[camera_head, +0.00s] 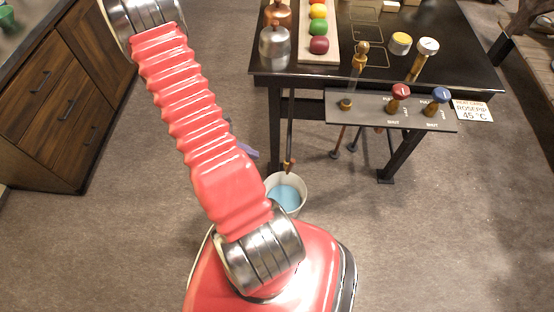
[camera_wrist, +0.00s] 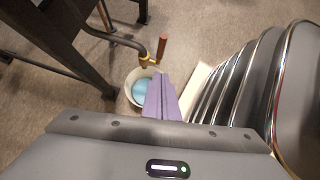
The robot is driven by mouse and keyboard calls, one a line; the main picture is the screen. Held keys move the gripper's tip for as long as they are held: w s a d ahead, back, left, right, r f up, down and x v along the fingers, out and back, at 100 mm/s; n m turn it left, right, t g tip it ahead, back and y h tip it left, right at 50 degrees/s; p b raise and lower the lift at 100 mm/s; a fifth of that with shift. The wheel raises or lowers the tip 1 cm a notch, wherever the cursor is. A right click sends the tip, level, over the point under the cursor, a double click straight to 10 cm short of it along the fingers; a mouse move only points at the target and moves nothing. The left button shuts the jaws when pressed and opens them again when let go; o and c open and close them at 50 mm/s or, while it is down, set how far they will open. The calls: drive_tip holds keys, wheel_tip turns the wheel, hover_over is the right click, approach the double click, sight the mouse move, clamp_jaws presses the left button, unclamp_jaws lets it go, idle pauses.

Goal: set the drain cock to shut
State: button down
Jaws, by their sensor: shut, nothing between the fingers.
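The drain cock (camera_wrist: 148,61) is a small brass fitting at the end of a dark pipe, with a reddish-brown handle (camera_wrist: 162,48) sticking up from it in the wrist view. In the head view the drain cock (camera_head: 289,166) is small, under the table, above a white bucket (camera_head: 303,192) of blue liquid. The bucket (camera_wrist: 130,80) also shows in the wrist view. My gripper (camera_wrist: 160,80) has purple fingers, shut and empty, pointing toward the bucket and cock with a visible gap to the handle. In the head view it is mostly hidden behind my red arm.
A black table (camera_head: 440,62) stands above the cock, its legs close by. A panel (camera_head: 362,108) on its front edge carries a red knob (camera_head: 400,92) and a blue knob (camera_head: 440,95). Wooden cabinets (camera_head: 68,95) stand at left. The floor between is clear.

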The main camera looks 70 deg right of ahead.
drive_tip(key=shift+w, duration=0.1)
approach(290, 164)
drive_tip(key=shift+w+f+x, duration=0.5)
drive_tip(key=shift+w+x, duration=0.1)
drive_tip(key=shift+x, duration=2.6)
drive_tip(key=shift+s, duration=0.1)
